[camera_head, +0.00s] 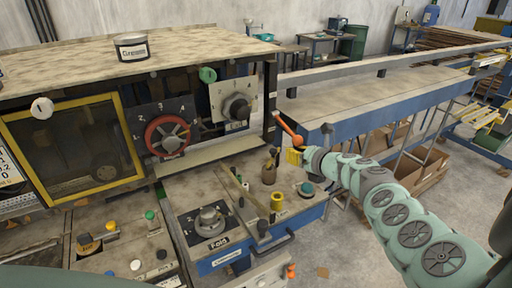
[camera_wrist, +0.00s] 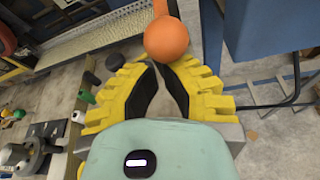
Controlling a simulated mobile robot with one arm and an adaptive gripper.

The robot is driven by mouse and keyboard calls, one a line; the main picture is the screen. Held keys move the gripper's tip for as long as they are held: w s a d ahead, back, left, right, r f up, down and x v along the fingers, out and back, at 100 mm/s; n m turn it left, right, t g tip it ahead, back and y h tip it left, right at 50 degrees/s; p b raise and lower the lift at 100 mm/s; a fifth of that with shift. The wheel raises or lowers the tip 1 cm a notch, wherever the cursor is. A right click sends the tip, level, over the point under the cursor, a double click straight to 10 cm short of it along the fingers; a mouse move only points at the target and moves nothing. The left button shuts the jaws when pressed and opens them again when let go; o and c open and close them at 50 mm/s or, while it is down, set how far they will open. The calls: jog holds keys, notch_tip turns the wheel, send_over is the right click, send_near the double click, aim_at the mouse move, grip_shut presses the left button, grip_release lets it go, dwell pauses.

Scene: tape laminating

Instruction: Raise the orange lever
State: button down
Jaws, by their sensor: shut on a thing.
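The orange lever (camera_head: 287,127) is at the right end of the machine, beside the blue-edged conveyor table. It slants down to the right, with its round knob at the lower end. In the wrist view the round orange knob (camera_wrist: 166,38) sits at the fingertips. My gripper (camera_head: 294,155) is at the knob end of the lever. In the wrist view the yellow fingers of my gripper (camera_wrist: 160,68) close toward each other with their tips at the knob, shut on it. The exact contact is partly hidden behind the tips.
The long conveyor table (camera_head: 370,103) runs to the right behind my gripper. A red handwheel (camera_head: 168,137) and a grey dial (camera_head: 237,107) are on the machine to the left.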

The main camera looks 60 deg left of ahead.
jog(key=shift+r+p, duration=0.4)
jog(key=shift+r, duration=0.05)
notch_tip(320, 180, up, 12)
jog(key=a+h+p, duration=0.1)
jog(key=h+p, duration=0.3)
jog(key=p, duration=1.2)
jog(key=shift+h, duration=0.3)
jog(key=shift+r+p, duration=0.15)
jog(key=shift+p, duration=0.15)
